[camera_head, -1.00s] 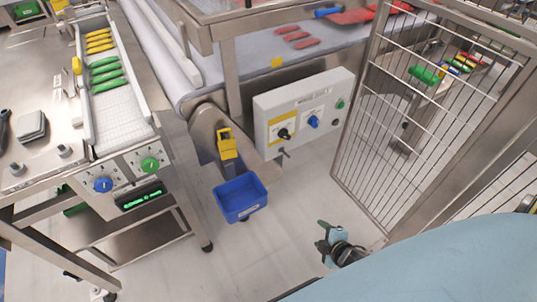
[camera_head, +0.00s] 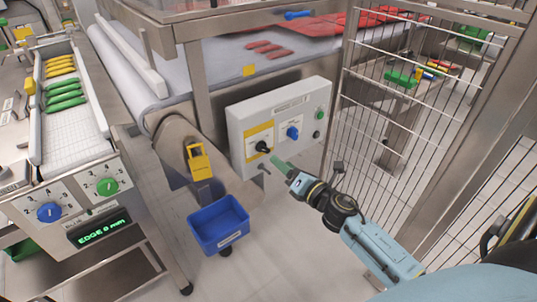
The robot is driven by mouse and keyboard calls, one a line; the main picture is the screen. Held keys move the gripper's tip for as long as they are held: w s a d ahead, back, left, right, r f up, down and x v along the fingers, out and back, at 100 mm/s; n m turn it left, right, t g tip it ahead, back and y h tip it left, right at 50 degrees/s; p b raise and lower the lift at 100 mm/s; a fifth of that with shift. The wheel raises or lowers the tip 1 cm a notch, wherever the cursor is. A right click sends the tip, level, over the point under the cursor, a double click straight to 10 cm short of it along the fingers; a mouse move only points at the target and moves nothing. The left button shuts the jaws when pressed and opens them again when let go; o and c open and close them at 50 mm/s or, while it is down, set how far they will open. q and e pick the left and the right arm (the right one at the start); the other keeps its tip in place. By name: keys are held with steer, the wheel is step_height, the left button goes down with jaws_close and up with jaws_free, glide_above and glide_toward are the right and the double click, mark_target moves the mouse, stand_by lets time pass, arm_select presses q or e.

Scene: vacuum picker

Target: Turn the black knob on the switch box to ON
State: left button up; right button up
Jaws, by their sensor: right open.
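The switch box (camera_head: 303,104) is a light grey panel on the front of the conveyor frame. Its black knob (camera_head: 263,147) sits at the lower left on a yellow plate. A blue knob (camera_head: 293,133) is to its right, with a green button (camera_head: 320,114) and a dark round button beyond. My left gripper is out of view.
A yellow padlock-like block (camera_head: 198,160) and a blue bin (camera_head: 219,225) are left of the box. A wire mesh fence (camera_head: 400,120) stands close on the right. Floor is clear below the box.

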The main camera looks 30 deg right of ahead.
mark_target(267, 150)
steer(key=w, duration=0.6)
steer(key=shift+a+b, duration=0.2)
steer(key=shift+b, duration=0.15)
steer(key=shift+w, duration=0.5)
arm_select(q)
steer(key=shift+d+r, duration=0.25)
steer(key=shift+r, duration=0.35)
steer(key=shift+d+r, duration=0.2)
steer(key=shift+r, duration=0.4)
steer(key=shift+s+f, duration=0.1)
arm_select(e)
steer(key=c, duration=1)
